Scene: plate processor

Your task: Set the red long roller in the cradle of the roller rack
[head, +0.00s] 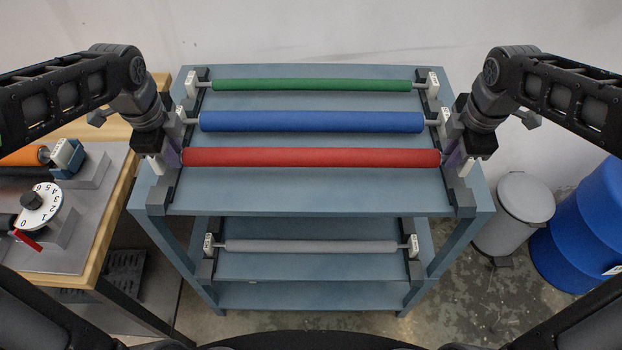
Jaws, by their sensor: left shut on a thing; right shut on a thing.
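A grey roller (310,246) lies on the lower shelf. At the left is a wooden-edged bench (110,215) with a numbered dial (40,207) and an orange roller (22,156). At the right stand a grey bin (514,215) and a blue drum (585,235). A wall is behind the rack.

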